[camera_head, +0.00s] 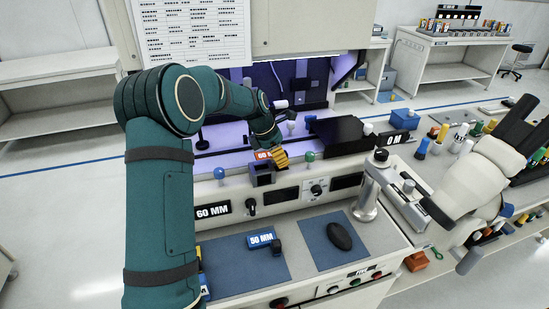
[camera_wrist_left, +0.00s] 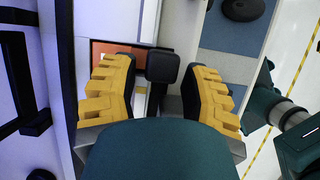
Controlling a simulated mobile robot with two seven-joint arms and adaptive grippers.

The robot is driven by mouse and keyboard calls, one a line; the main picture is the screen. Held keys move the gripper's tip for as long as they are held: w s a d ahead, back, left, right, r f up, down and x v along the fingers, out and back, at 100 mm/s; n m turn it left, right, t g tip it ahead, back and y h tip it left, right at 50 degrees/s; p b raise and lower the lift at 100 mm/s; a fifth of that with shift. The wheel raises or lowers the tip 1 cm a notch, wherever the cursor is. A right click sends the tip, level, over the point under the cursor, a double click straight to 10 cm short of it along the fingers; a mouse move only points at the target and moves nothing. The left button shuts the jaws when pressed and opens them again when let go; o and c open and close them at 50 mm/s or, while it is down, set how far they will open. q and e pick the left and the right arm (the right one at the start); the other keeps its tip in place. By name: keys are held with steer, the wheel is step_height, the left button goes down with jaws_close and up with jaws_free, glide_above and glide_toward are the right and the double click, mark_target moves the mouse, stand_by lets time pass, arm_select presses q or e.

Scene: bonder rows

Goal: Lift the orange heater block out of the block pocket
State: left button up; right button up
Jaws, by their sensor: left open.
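The orange heater block (camera_head: 264,155), marked 60 MM, sits at the front of the lit machine bay in the head view, partly hidden by my left gripper (camera_head: 280,158). In the left wrist view the orange face (camera_wrist_left: 112,52) lies beyond the left finger, with a dark square knob (camera_wrist_left: 162,66) beside it. My left gripper (camera_wrist_left: 157,82) is open, its yellow fingers on either side of that knob with gaps. I cannot tell the fingertips' height against it. The pocket's walls are hard to make out. My right gripper is not in view.
A blue block (camera_head: 262,239) marked 50 MM lies on a blue mat (camera_head: 225,268). Green-topped (camera_head: 310,156) and blue-topped (camera_head: 219,173) knobs flank the bay. A white instrument (camera_head: 485,178) stands at right.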

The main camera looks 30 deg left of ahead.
arm_select(q)
jaws_close()
steer(key=shift+r, duration=0.1)
